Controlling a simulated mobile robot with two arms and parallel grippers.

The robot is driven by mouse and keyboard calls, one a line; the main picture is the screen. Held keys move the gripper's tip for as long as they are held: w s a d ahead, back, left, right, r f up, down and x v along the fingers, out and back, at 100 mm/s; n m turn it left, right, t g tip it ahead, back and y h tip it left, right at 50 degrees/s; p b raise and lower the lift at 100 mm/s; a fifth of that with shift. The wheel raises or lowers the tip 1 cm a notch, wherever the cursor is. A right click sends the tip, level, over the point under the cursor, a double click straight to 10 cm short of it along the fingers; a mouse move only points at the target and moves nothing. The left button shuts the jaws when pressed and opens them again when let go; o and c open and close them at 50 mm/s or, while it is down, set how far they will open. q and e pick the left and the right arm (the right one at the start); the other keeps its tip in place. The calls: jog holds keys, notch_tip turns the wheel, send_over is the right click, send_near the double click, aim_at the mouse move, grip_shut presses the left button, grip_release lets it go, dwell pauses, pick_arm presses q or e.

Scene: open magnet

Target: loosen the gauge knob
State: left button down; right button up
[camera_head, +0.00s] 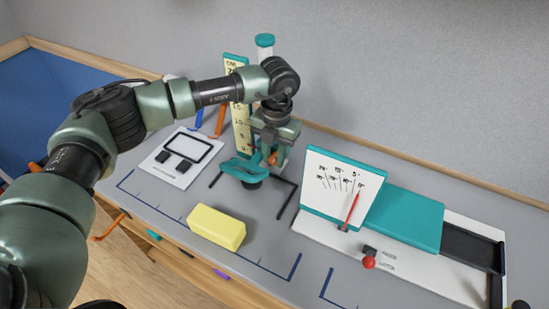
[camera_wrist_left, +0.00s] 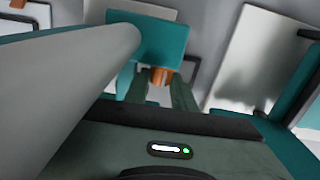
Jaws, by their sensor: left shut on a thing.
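The gauge stands at the back of the bench, with a yellow number scale (camera_head: 240,125) and a teal-capped post (camera_head: 265,41). Its teal lower part (camera_head: 242,170) is partly hidden by my arm. A small orange knob (camera_head: 272,159) shows beside the gauge, and in the left wrist view it is an orange-brown piece (camera_wrist_left: 160,76). My left gripper (camera_head: 268,150) reaches down over it. In the left wrist view the fingers (camera_wrist_left: 160,86) are shut on the knob, one on each side. Whether the knob has turned cannot be told. My right gripper is out of view.
A yellow block (camera_head: 216,227) lies in front of the gauge. A white panel with black pads (camera_head: 182,157) lies to the left. A white dial board with a red pointer (camera_head: 340,190) and a teal block (camera_head: 405,217) stand to the right. A red ball knob (camera_head: 368,262) sits before them.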

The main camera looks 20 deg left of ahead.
aim_at(275, 157)
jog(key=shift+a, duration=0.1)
pick_arm(q)
jog(key=c, duration=1.2)
grip_release()
jog(key=shift+o, duration=0.2)
jog(key=shift+w+a+r, duration=0.1)
jog(key=shift+w+r, duration=0.05)
jog(key=shift+r, duration=0.25)
jog(key=r+p, duration=0.3)
jog(key=r, duration=0.3)
jog(key=shift+d+r, duration=0.1)
jog(key=shift+d, duration=0.1)
jog(key=shift+d+r, duration=0.15)
jog(key=shift+r, duration=0.4)
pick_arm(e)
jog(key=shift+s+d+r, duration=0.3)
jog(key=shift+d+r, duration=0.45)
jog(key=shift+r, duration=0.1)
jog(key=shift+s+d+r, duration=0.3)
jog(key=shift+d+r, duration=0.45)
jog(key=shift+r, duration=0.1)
